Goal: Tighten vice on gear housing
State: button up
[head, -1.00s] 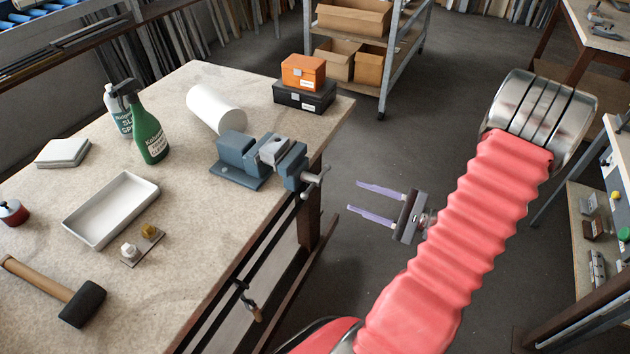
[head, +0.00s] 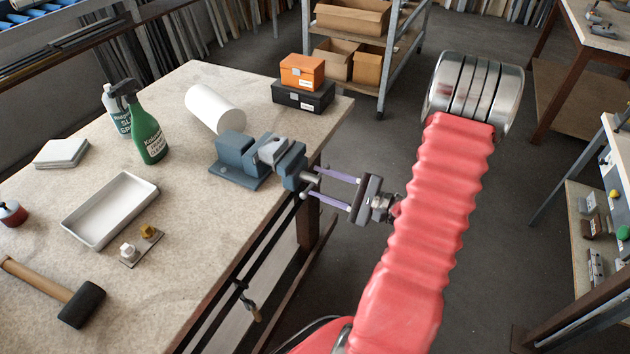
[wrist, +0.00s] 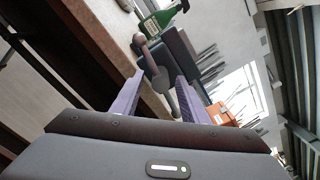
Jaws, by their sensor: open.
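The blue-grey vice (head: 240,165) stands at the right edge of the workbench. A light grey part (head: 271,149), perhaps the gear housing, sits between its jaws. The vice's screw end and handle (head: 308,178) stick out past the bench edge. My gripper (head: 313,184) is open, its two purple fingers on either side of the handle end in the head view; I cannot tell whether they touch it. In the wrist view, the handle (wrist: 150,52) with its rounded ends shows between and beyond my open fingers (wrist: 158,90), with the dark vice (wrist: 178,55) behind.
A green spray bottle (head: 148,130), a white roll (head: 215,109), a white tray (head: 110,208), a mallet (head: 82,303) and stacked orange (head: 303,71) and black boxes (head: 304,96) are on the bench (head: 190,265).

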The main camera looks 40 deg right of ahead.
jog(key=shift+x, duration=1)
jog(key=shift+c, duration=0.2)
grip_shut()
